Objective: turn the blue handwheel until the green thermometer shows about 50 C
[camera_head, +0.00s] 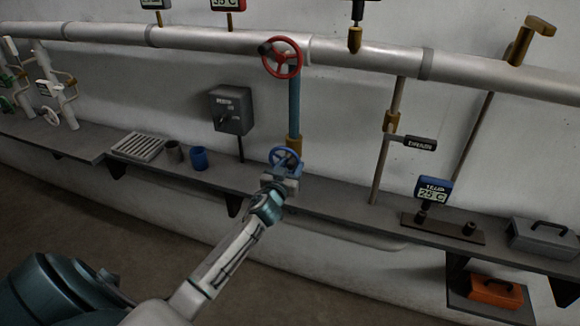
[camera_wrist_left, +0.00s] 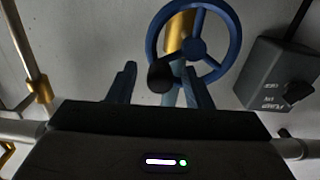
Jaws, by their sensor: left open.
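The blue handwheel (camera_head: 285,158) stands at the foot of a blue vertical pipe, above the shelf. In the left wrist view the blue handwheel (camera_wrist_left: 236,45) shows its rim, spokes and a black knob (camera_wrist_left: 161,75) at lower left. My left gripper (camera_head: 274,190) is just in front of and below the wheel. In the left wrist view my left gripper (camera_wrist_left: 160,78) is open, with the knob appearing between its fingers; contact cannot be told. A blue-framed display (camera_head: 433,190) reads about 25 C. I cannot pick out a green thermometer for sure; one top display (camera_head: 155,4) is cut off. My right gripper is not seen.
A red handwheel (camera_head: 281,58) sits above on the grey pipe (camera_head: 200,40). A dark switch box (camera_head: 230,110) is left of the blue wheel. A blue cup (camera_head: 199,158) and a grate (camera_head: 137,147) are on the shelf. A red-framed display (camera_head: 228,4) reads about 35 C.

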